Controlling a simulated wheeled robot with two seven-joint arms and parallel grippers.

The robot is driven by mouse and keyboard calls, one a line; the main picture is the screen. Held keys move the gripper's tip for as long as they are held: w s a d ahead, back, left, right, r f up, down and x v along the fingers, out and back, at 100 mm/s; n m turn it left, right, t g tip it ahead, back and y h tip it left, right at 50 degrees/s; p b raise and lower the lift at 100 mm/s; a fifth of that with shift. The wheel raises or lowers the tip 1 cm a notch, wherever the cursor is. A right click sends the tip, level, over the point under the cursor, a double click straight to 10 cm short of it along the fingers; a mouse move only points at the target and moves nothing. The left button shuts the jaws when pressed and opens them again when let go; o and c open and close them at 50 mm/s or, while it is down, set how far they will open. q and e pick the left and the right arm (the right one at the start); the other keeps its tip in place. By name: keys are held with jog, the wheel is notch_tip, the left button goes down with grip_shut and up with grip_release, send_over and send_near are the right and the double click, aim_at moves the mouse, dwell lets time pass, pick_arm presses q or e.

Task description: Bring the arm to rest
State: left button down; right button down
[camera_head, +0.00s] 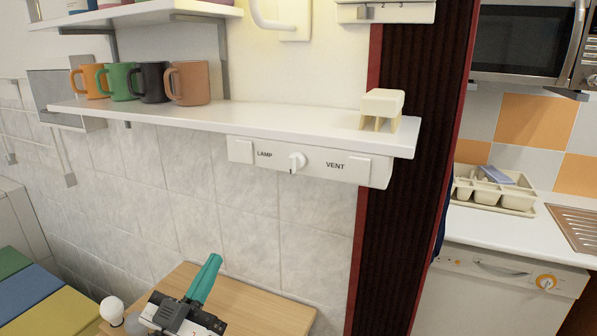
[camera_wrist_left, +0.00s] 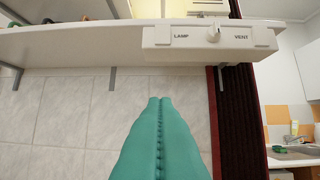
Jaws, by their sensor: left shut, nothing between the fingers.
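My left gripper (camera_head: 209,268) shows at the bottom of the head view with its teal fingers pointing up, in front of the tiled wall and over the wooden table. In the left wrist view its teal fingers (camera_wrist_left: 160,102) lie together along their length, shut with nothing between them. The fingertips are below the white shelf (camera_head: 270,125) and the lamp and vent switch panel (camera_head: 310,162), and appear apart from both. The switch panel (camera_wrist_left: 211,37) is also ahead in the left wrist view. My right gripper is not in view.
Several mugs (camera_head: 188,83) and a small cream stool-like object (camera_head: 381,105) stand on the shelf. Below is a wooden table (camera_head: 265,310) with a light bulb (camera_head: 112,309). A dark folding curtain (camera_head: 408,170) divides off a counter with a cutlery tray (camera_head: 493,194) and a microwave (camera_head: 525,42).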

pick_arm(q)
jog(key=s+a+f+n+g+y, duration=0.1)
jog(key=s+f+g+y, duration=0.3)
jog(key=f, duration=0.6)
jog(key=s+f+g+y, duration=0.1)
jog(key=s+f+g, duration=0.1)
jog(key=f+g, duration=0.65)
jog(key=s+a+f+g+y, duration=0.25)
jog(key=s+f+g, duration=0.35)
jog(key=s+f, duration=0.85)
notch_tip(320, 180, down, 24)
jog(key=s+g, duration=0.2)
jog(key=s+a+f, duration=0.3)
jog(key=s+f, duration=1.4)
jog(key=shift+g, duration=0.35)
jog(key=shift+a, duration=0.1)
